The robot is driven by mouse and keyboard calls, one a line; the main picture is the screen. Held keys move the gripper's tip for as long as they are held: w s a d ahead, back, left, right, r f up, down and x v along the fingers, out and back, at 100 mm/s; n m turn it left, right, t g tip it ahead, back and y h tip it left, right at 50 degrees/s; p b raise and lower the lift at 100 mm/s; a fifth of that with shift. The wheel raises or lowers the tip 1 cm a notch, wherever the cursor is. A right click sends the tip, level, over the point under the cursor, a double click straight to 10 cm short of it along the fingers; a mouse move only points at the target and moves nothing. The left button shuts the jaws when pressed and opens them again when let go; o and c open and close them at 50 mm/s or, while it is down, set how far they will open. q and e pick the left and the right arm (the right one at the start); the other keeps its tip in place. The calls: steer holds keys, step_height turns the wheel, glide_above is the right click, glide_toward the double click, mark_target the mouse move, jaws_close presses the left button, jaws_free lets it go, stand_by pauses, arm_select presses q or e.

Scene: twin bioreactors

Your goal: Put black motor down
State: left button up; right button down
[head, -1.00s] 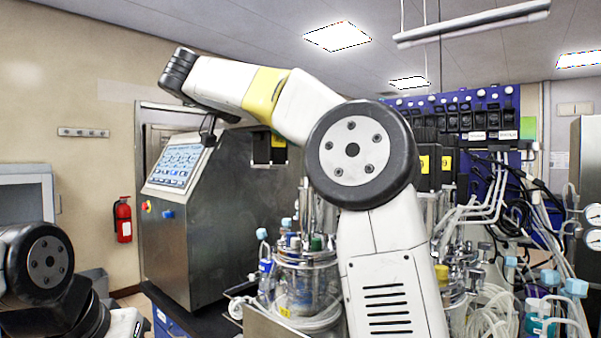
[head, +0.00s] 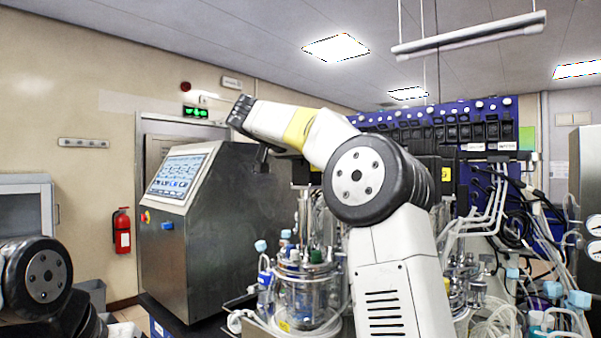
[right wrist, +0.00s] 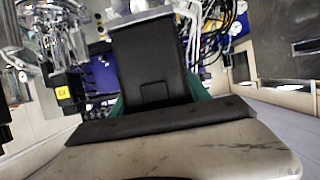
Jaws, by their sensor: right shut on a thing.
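The black motor (right wrist: 150,65) is a dark box-shaped block standing upright in the middle of the right wrist view, with a silvery part at its top and teal edges beside it. My right gripper (right wrist: 160,122) is shut on it; the fingertips are hard to make out. In the head view my right arm crosses the middle and its wrist end bends to the left, in front of the machines. There the arm largely hides the right gripper, and I cannot clearly tell the held motor from other dark parts. My left gripper is out of view.
A steel cabinet with a touchscreen (head: 180,174) stands left of my right arm. A glass bioreactor vessel (head: 303,292) with tubing stands close beside the arm. Another vessel (head: 460,285), loose tubes and a blue rack (head: 480,125) lie to the right. A pale floor shows in the wrist view.

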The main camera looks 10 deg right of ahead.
steer(key=shift+s+f, duration=0.1)
steer(key=shift+f, duration=0.85)
steer(key=c, duration=0.5)
jaws_free()
steer(key=shift+f, duration=0.2)
steer(key=shift+a+r, duration=0.15)
steer(key=v, duration=1.1)
steer(key=shift+s+a+r, duration=0.1)
steer(key=shift+s+a, duration=0.2)
